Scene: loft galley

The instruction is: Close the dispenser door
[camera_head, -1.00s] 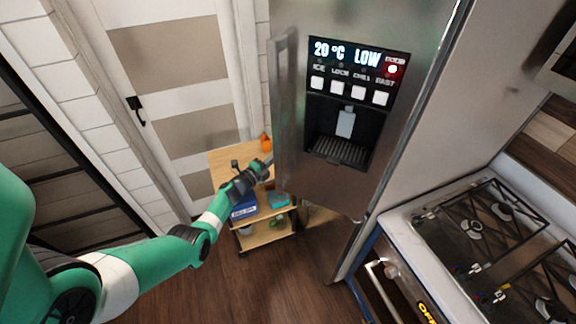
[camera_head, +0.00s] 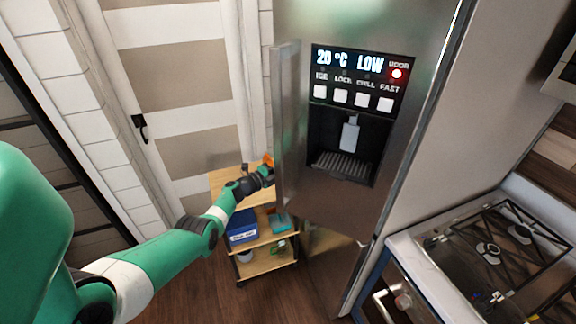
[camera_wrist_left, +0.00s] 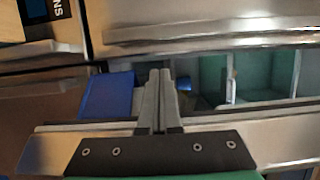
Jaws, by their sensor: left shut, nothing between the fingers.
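The dispenser door (camera_head: 289,125) is a narrow upright metal panel on the left side of the dispenser recess (camera_head: 345,145). In the head view it stands open, swung out from the fridge front, and the recess is uncovered. A red light glows beside the lit display (camera_head: 347,62). My left gripper (camera_head: 269,171) is at the lower left of the door, its tips close to the door's outer side and partly hidden; I cannot tell whether they touch. In the left wrist view its two fingers (camera_wrist_left: 160,95) are together and empty. My right gripper is not in view.
A wooden cart (camera_head: 262,262) with a blue box (camera_head: 241,228) and an orange item stands below my left gripper. A stove (camera_head: 490,250) is at the right. A panelled room door (camera_head: 180,90) is behind. Open floor lies at the lower middle.

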